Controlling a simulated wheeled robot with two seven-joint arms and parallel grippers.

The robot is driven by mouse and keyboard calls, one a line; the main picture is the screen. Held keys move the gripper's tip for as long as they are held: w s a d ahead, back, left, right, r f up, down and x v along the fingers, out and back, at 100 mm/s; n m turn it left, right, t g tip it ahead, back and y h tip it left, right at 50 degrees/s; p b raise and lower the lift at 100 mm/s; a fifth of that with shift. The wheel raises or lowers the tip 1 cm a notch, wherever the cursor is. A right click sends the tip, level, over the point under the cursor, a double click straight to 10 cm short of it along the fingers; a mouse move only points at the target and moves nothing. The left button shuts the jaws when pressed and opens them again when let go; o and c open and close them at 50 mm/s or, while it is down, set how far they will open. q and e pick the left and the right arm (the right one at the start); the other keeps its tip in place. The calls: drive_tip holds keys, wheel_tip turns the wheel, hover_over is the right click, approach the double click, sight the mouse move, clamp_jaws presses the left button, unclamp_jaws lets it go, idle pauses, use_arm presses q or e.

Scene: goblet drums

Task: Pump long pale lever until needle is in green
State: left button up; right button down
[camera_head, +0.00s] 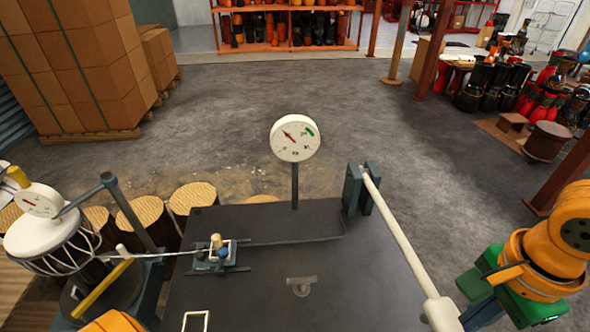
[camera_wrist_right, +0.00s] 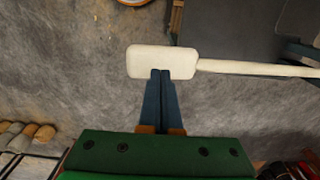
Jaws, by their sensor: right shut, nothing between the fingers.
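The long pale lever (camera_head: 400,235) runs from a dark blue-grey bracket (camera_head: 352,188) down to a thick handle (camera_head: 442,315) at the lower edge. In the right wrist view the handle (camera_wrist_right: 145,62) lies across the fingertips. My right gripper (camera_head: 467,318) is shut and empty; its dark fingertips (camera_wrist_right: 160,73) overlap the handle's near edge, and I cannot tell if they touch. The white round gauge (camera_head: 295,138) stands on a post. Its red needle (camera_head: 290,136) points up and left, away from the green mark (camera_head: 310,131) at upper right. My left gripper is not seen.
A caged drum frame with a second dial (camera_head: 38,200) stands at left. Stacked boxes (camera_head: 85,65) and several drums (camera_head: 490,85) stand farther back. The floor between is open.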

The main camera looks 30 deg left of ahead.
wheel_tip(320, 180, down, 18)
drive_tip(key=b, duration=1.7)
wheel_tip(320, 180, up, 18)
drive_tip(key=p, duration=1.4)
drive_tip(key=shift+s+d+r, duration=0.1)
drive_tip(key=shift+s+r, duration=0.05)
drive_tip(key=shift+r, duration=0.05)
drive_tip(key=shift+f, duration=0.15)
wheel_tip(320, 180, down, 18)
drive_tip(key=b, duration=1.6)
wheel_tip(320, 180, up, 18)
drive_tip(key=p, duration=1.4)
drive_tip(key=shift+s+d+r+p, duration=0.1)
drive_tip(key=shift+r+p, duration=0.1)
drive_tip(key=shift+p, duration=0.15)
drive_tip(key=shift+f, duration=0.2)
